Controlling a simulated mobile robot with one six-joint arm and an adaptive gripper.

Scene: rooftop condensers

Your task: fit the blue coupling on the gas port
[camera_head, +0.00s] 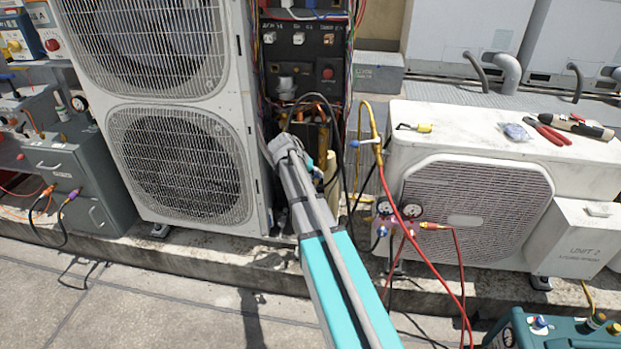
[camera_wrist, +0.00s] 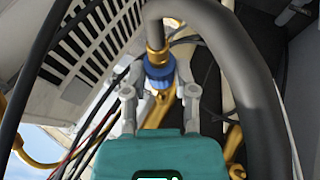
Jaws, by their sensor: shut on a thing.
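In the wrist view the blue coupling (camera_wrist: 159,70) sits between the fingertips of my gripper (camera_wrist: 160,90), which is shut on it. A brass collar (camera_wrist: 157,53) and a thick grey hose (camera_wrist: 182,10) rise from its upper end. Brass pipe (camera_wrist: 157,110) shows just below the coupling, between the fingers. I cannot tell whether it is the gas port, or whether the coupling touches it. In the head view my arm reaches into the open bay of the tall condenser (camera_head: 178,165) and hides the coupling and most of the gripper.
A louvred panel (camera_wrist: 80,50) stands at the left. A gauge manifold (camera_head: 397,220) with red and yellow hoses hangs beside the low condenser (camera_head: 450,165), which carries red pliers (camera_head: 548,130). The front paving is mostly clear.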

